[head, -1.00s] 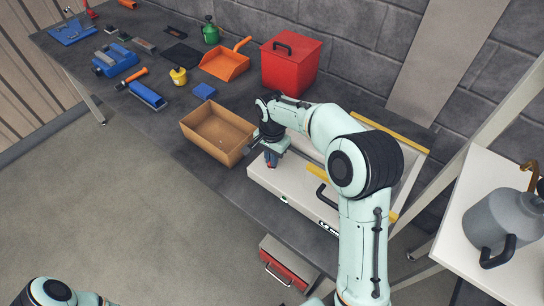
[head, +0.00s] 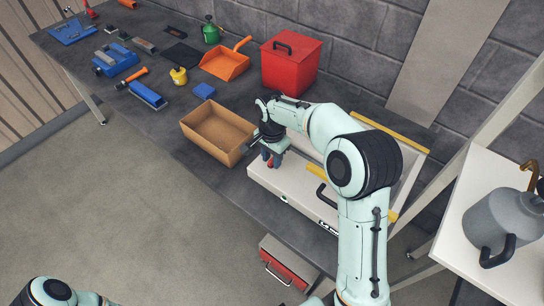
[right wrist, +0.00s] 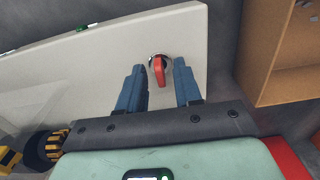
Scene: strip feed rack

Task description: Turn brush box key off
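The brush box (head: 291,187) is a long white box on the bench with yellow strips, a dark handle and a small green mark on its front. Its red key (right wrist: 159,70) sits on a round silver base near one end of the white face. In the right wrist view the key's grip lies nearly upright in the picture. My right gripper (right wrist: 159,68) is open, one blue-grey finger on each side of the key, with visible gaps. In the head view the right gripper (head: 271,160) is over the box's left end. My left gripper is out of view.
A cardboard box (head: 218,133) stands close to the left of my right gripper. A red bin (head: 290,65), orange dustpan (head: 225,63) and blue brush (head: 147,95) are farther back. A grey canister (head: 500,222) stands on a white surface at right.

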